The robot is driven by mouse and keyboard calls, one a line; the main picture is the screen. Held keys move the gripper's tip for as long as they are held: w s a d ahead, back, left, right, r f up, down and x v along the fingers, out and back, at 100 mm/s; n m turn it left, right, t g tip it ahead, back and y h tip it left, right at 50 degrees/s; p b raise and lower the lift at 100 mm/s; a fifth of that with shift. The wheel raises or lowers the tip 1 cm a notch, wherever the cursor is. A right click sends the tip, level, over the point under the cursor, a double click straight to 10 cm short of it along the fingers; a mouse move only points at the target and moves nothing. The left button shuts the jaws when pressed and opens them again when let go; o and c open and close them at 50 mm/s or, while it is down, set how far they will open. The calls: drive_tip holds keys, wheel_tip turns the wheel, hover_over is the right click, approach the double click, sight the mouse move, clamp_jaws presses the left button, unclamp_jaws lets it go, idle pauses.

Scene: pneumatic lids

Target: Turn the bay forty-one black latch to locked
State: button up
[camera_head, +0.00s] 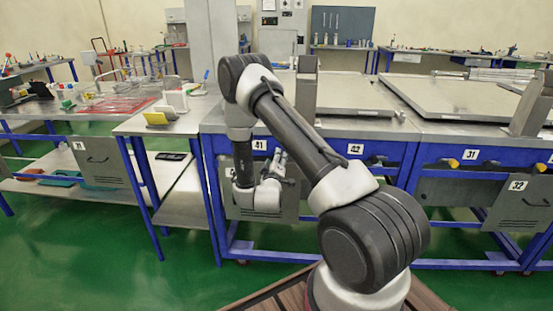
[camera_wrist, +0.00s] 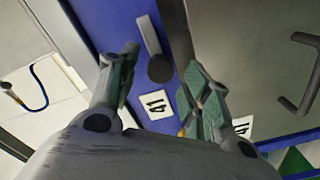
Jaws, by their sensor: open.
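The bay forty-one latch (camera_wrist: 160,69) shows in the wrist view as a dark round hub with a grey lever running up and slightly left from it. It sits on the blue frame, just above a white 41 label (camera_wrist: 155,104). My gripper (camera_wrist: 161,60) is open, with one finger on each side of the latch hub. I cannot tell whether either finger touches it. In the head view my gripper (camera_head: 279,163) is in front of the bay 41 panel, below and right of the 41 label (camera_head: 259,145), and the latch cannot be made out there.
A grey panel with a dark handle (camera_wrist: 302,75) and its own 41 label (camera_wrist: 243,125) lies right of the latch in the wrist view. Bay 42 (camera_head: 355,149) and bay 31, with yellow-and-black knobs (camera_head: 453,163), lie to the right. A side table (camera_head: 190,123) stands left.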

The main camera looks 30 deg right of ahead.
drive_tip(key=shift+x, duration=1.1)
drive_tip(key=c, duration=1)
drive_tip(key=shift+c, duration=0.2)
drive_tip(key=shift+m, duration=8.9)
